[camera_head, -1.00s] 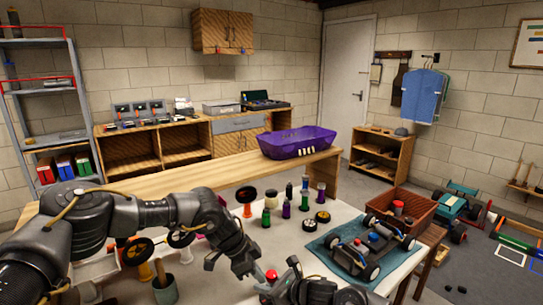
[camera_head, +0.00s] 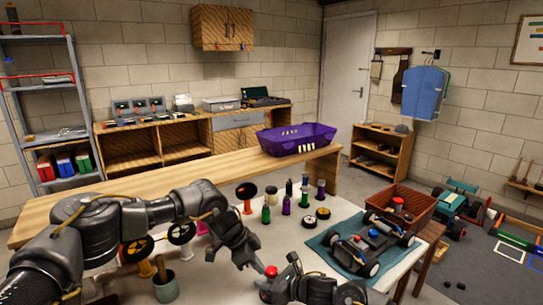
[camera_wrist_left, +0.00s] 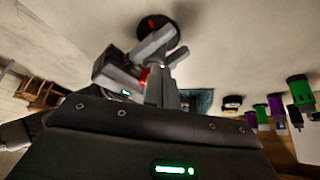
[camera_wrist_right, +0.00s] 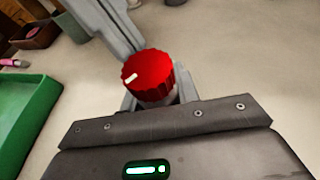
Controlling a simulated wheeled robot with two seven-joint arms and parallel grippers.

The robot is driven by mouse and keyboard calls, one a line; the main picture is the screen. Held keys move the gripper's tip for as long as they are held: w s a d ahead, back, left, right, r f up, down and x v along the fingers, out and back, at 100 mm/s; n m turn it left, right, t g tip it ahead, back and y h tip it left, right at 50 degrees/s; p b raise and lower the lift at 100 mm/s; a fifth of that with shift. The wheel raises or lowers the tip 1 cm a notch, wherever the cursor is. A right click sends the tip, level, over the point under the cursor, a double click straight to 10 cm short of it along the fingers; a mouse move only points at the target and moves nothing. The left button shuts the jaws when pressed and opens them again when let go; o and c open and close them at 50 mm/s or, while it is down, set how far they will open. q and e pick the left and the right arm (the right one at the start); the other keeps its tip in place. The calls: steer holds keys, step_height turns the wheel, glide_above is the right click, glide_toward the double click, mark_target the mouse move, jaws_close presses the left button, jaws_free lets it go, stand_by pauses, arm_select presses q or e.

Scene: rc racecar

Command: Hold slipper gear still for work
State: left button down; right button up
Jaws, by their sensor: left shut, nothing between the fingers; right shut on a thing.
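A red, ribbed, round part (camera_wrist_right: 150,76) with a pale mark on top is in my right gripper (camera_wrist_right: 150,98), which is shut on it. I take it for the slipper gear. In the head view the red part (camera_head: 271,271) shows above my right gripper (camera_head: 276,282), over the front of the white table (camera_head: 325,240). My left gripper (camera_head: 250,264) is shut and empty, with its tips close to the left of the red part. Its fingers (camera_wrist_left: 158,62) also show in the left wrist view. Whether they touch the red part is unclear.
An RC car chassis (camera_head: 365,246) lies on a teal mat (camera_head: 330,237) at right, before a reddish-brown crate (camera_head: 420,203). Several bottles, such as a green one (camera_head: 266,214), and small wheels (camera_head: 309,222) stand behind the grippers. A cup (camera_head: 166,288) stands at left. A green tray (camera_wrist_right: 25,105) is near my right gripper.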

arm_select(q)
steer(key=shift+w+d+r, duration=0.1)
steer(key=shift+w+d, duration=0.05)
steer(key=shift+d, duration=0.1)
arm_select(e)
steer(key=shift+s+a, duration=0.15)
arm_select(q)
steer(key=shift+a, duration=0.1)
stand_by(0.3)
steer(key=r, duration=0.4)
steer(key=a+r, duration=0.1)
steer(key=r, duration=0.1)
steer(key=shift+w, duration=0.15)
stand_by(0.4)
